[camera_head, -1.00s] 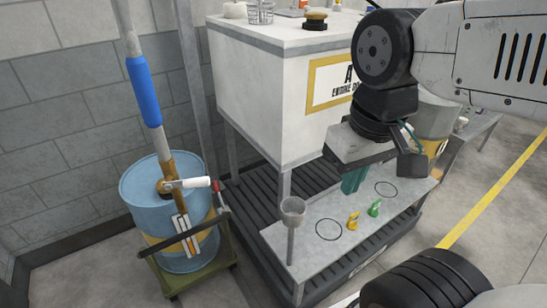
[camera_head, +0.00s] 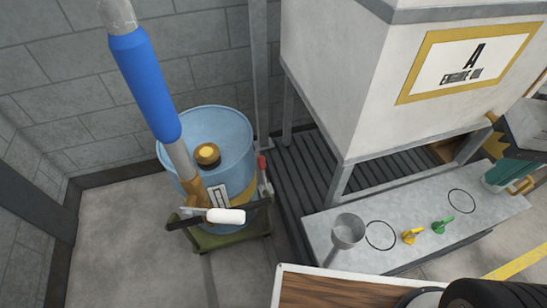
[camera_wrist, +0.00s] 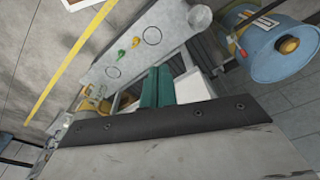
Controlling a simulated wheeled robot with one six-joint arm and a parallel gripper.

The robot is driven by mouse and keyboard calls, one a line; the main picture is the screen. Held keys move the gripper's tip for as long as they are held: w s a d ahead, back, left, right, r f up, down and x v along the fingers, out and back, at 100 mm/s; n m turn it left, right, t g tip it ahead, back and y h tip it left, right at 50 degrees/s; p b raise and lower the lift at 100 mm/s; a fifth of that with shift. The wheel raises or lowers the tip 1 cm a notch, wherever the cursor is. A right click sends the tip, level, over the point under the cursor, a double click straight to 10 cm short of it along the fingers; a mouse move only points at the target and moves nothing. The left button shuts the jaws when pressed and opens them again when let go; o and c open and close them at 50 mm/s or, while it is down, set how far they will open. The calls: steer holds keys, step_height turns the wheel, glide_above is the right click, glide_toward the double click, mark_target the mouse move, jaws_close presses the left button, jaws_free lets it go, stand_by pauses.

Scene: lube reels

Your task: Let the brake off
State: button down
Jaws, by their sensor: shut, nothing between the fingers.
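A blue drum (camera_head: 215,140) sits on a green wheeled cart (camera_head: 232,240) by the wall. A small red-tipped lever (camera_head: 262,162) stands at the right side of the drum, by the cart; this looks like the brake lever, and its exact setting is hard to tell. In the wrist view a small red spot (camera_wrist: 243,54) shows beside the drum (camera_wrist: 275,45). My gripper (camera_head: 508,174) is at the right edge of the head view, above the low bench and well away from the drum. Its teal fingers (camera_wrist: 156,88) are together and empty.
The white oil tank (camera_head: 370,70) stands behind. Floor left of the cart is clear.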

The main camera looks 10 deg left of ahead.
steer(key=w+a+f+m, duration=0.1)
steer(key=w+a+f, duration=0.55)
steer(key=f, duration=0.75)
steer(key=w+a+f+m+t+y, duration=0.1)
steer(key=w+a+f, duration=0.6)
steer(key=f, duration=0.7)
steer(key=w+a+f+m, duration=0.1)
steer(key=w+a+f, duration=0.55)
steer(key=f, duration=0.75)
steer(key=w+a+f+m+t+y, duration=0.3)
steer(key=a+f, duration=0.1)
steer(key=f, duration=0.1)
steer(key=w+a+r+m+t+y, duration=0.3)
steer(key=w+a+r+m+y, duration=0.1)
steer(key=a+r+m, duration=0.1)
steer(key=shift+w+t, duration=0.3)
steer(key=shift+w, duration=0.1)
